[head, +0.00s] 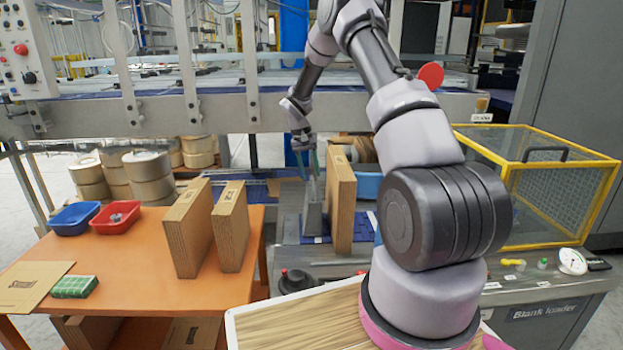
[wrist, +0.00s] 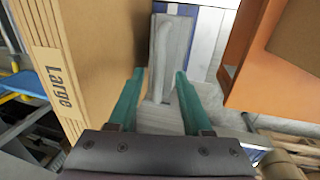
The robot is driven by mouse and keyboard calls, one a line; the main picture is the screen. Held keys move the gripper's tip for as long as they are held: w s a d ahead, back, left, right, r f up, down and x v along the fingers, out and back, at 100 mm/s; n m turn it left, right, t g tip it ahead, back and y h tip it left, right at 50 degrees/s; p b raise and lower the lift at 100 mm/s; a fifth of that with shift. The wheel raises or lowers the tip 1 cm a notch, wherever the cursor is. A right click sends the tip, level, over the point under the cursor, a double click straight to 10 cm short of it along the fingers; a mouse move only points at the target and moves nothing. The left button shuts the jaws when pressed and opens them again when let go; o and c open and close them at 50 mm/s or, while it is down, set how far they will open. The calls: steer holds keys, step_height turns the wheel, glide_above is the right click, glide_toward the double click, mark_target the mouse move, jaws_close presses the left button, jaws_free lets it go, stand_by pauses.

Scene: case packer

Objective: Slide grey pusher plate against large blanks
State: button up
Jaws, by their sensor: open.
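The grey pusher plate (head: 313,216) stands upright on the blue magazine bed (head: 318,239), just left of the large blanks (head: 341,205). In the wrist view, the pusher plate (wrist: 174,50) has a raised grey grip. The stack of large blanks (wrist: 88,55), printed "Large", is on its left; whether they touch is unclear. My gripper (head: 309,168) is above the plate, fingers pointing down. In the wrist view, my gripper (wrist: 159,75) is open, its teal fingers on either side of the raised grip. Contact with the grip cannot be told.
An orange table (head: 145,295) at left holds two upright cardboard stacks (head: 188,232) (head: 230,228), a blue bin (head: 74,218) and a red bin (head: 115,217). A blue tub (head: 367,186) is behind the blanks. A yellow-framed mesh guard (head: 545,190) stands at right.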

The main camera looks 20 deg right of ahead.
steer(key=shift+d+f, duration=0.15)
steer(key=shift+f, duration=0.55)
steer(key=shift+d+f, duration=0.15)
steer(key=shift+f, duration=0.55)
jaws_close()
stand_by(0.4)
